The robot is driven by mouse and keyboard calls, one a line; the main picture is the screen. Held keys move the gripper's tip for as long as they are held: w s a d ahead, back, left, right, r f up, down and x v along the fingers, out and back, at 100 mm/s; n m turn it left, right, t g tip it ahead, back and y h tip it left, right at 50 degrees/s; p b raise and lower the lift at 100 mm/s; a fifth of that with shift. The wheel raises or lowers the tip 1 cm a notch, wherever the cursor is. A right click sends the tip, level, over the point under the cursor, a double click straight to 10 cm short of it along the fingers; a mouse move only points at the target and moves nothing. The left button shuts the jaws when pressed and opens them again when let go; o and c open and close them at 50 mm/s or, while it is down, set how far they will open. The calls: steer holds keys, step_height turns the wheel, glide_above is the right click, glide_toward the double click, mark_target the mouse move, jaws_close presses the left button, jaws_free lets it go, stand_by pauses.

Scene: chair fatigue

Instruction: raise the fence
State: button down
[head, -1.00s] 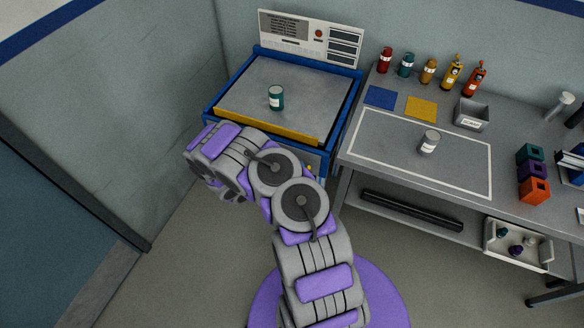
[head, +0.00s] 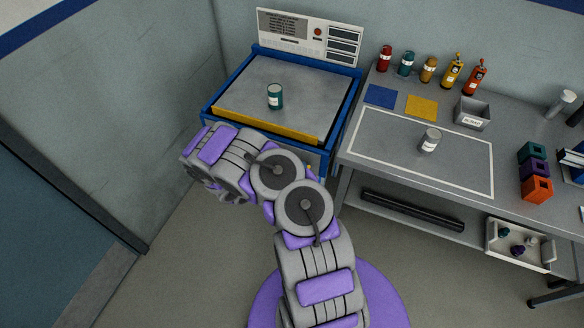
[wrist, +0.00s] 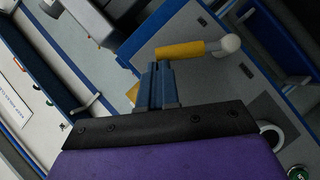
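A yellow bar (head: 265,125), which looks like the fence, lies low along the front edge of the blue-framed machine bed (head: 300,88). A teal can with a pale label (head: 275,96) stands upright on the bed behind it. In the head view my arm bends left in front of the machine, and my gripper's fingertips are hidden. In the wrist view my gripper (wrist: 161,84) points at a yellow cylindrical handle (wrist: 180,50) with a white ball end. The blue-grey finger parts are close together just below the handle. Contact and finger gap are unclear.
A control panel (head: 310,36) stands behind the bed. The workbench (head: 375,160) at right holds several bottles, a grey can (head: 430,140), a grey bin (head: 472,113) and coloured blocks (head: 535,172). A white tray (head: 519,244) sits on the lower shelf. Floor at left is clear.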

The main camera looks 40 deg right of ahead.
steer(key=w+d+r+p+v, duration=0.1)
steer(key=r+p+v, duration=0.1)
steer(key=v, duration=1)
steer(key=shift+a+r+p, duration=0.3)
steer(key=shift+r+p, duration=0.1)
steer(key=shift+r, duration=0.05)
steer(key=shift+w, duration=0.15)
